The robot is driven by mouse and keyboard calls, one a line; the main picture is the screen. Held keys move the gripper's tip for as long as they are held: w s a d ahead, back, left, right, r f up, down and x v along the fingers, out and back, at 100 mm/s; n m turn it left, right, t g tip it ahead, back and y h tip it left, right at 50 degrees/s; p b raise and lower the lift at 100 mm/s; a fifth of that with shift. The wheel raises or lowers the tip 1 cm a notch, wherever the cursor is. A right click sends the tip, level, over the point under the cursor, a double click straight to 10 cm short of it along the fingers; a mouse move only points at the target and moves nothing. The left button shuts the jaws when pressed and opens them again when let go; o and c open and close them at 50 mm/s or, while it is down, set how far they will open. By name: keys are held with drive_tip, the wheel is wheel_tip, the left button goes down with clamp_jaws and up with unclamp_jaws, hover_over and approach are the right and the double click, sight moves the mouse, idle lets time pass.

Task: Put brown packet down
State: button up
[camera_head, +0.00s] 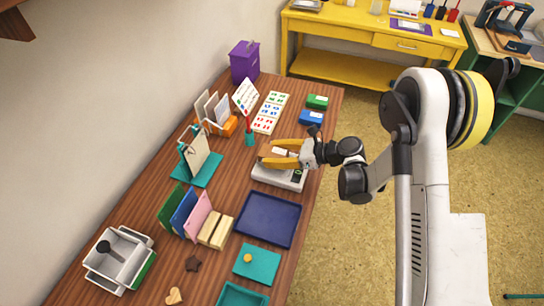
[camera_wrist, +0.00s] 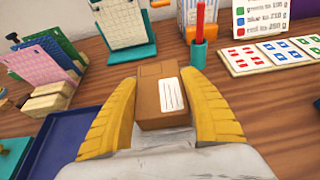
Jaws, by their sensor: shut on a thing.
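My gripper (camera_head: 268,152) has its yellow fingers on both sides of a brown packet with a white label. In the wrist view the packet (camera_wrist: 150,100) sits between the two fingers (camera_wrist: 163,88), shut on it. In the head view the packet is mostly hidden by the fingers. A white scale (camera_head: 291,184) lies directly under my gripper on the wooden table (camera_head: 150,215). I cannot tell whether the packet touches the scale.
A blue tray (camera_head: 268,222) lies in front of the scale. A teal cup with a red pen (camera_head: 250,138), a stamp sheet (camera_head: 272,112) and a teal stand (camera_head: 197,168) are behind and left. Blue (camera_head: 311,118) and green (camera_head: 317,101) inkpads lie near the far right edge.

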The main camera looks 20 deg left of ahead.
drive_tip(key=shift+r, duration=0.1)
drive_tip(key=shift+f, duration=0.2)
drive_tip(key=o, duration=1.3)
drive_tip(key=shift+c, duration=0.2)
drive_tip(key=shift+r, duration=0.1)
drive_tip(key=shift+d+r, duration=0.15)
drive_tip(key=shift+r, duration=0.05)
drive_tip(key=p+v, duration=0.3)
drive_tip(key=v, duration=0.8)
drive_tip(key=shift+d, duration=0.4)
